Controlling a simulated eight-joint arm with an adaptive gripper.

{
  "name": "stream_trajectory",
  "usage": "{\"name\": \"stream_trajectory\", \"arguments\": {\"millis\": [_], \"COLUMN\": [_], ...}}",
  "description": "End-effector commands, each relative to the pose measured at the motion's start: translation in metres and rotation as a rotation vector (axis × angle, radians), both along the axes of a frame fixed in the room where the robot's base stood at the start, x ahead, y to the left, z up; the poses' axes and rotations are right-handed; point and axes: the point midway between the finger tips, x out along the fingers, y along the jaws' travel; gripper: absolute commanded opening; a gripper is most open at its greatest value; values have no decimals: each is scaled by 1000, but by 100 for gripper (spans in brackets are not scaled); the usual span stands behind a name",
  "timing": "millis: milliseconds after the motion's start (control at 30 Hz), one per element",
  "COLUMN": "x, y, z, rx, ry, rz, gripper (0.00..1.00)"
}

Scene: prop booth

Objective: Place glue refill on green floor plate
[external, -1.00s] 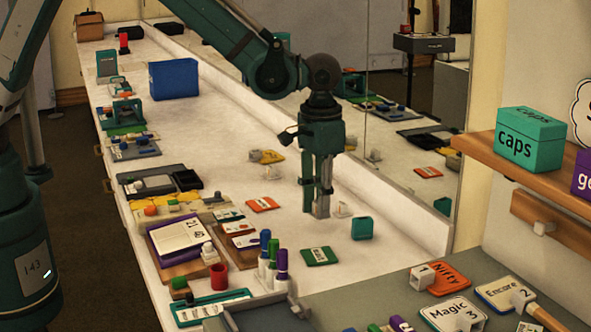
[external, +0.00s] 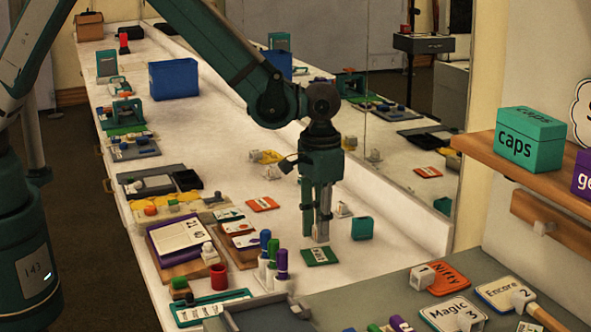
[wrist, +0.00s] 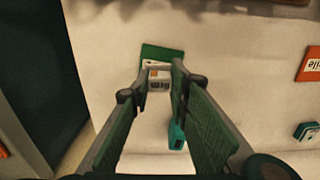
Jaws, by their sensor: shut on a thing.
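The green floor plate (external: 320,257) lies flat on the white table, with a pale label on it. It also shows in the wrist view (wrist: 155,52), partly covered by what I hold. My gripper (external: 317,224) points down and is shut on a small whitish block with a label, the glue refill (external: 321,232). In the wrist view the refill (wrist: 159,84) sits between the fingertips (wrist: 159,76). In the external view its lower end is at the plate's far edge; I cannot tell whether it touches.
A teal block (external: 362,228) stands to the right of the plate and a small white piece (external: 343,209) behind it. Upright markers (external: 282,265) stand at the left. An orange card (external: 263,204) lies farther back. A low ledge (external: 400,219) runs along the mirror.

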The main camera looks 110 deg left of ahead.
Motion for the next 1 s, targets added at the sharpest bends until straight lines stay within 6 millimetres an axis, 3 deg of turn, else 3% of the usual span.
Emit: {"name": "stream_trajectory", "arguments": {"millis": [400, 900, 933, 1000], "x": [0, 0, 0, 0], "y": [0, 0, 0, 0], "z": [-35, -41, -41, -40], "rx": [0, 0, 0, 0], "ry": [0, 0, 0, 0], "rz": [0, 0, 0, 0], "gripper": [9, 9, 20, 29]}}
